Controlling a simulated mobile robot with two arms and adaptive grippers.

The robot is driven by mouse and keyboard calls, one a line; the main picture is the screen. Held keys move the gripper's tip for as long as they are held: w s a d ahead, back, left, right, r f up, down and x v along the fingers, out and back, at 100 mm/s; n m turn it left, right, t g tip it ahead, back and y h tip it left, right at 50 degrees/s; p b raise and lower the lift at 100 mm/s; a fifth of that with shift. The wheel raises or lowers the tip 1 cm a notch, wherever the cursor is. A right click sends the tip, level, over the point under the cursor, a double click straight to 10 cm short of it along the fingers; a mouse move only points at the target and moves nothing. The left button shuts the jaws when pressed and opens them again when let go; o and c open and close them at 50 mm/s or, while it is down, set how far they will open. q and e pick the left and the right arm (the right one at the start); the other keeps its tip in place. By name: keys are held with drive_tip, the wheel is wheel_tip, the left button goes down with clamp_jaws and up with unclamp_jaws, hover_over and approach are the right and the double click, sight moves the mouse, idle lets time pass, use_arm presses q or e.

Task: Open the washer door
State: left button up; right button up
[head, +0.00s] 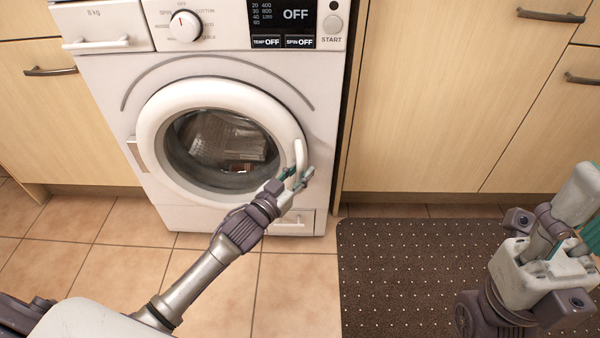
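The white washer (105,65) stands ahead, with its round door (150,125) closed against the front as far as I can see. The door handle (299,153) is a white upright bar on the door's right side. The hinge (137,154) is on the left side. My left gripper (300,180) is at the lower end of the handle, its fingers close to it or touching it. I cannot tell whether the fingers are shut around the handle. My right gripper (590,238) is at the right edge, away from the washer, and its fingertips are partly cut off.
Wooden cabinets with dark handles (550,16) flank the washer on both sides. A dark dotted mat (400,270) lies on the tiled floor (120,222) at the right. The floor in front of the washer is clear apart from my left arm.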

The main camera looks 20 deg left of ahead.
use_arm(q)
drive_tip(key=shift+c, duration=0.4)
clamp_jaws()
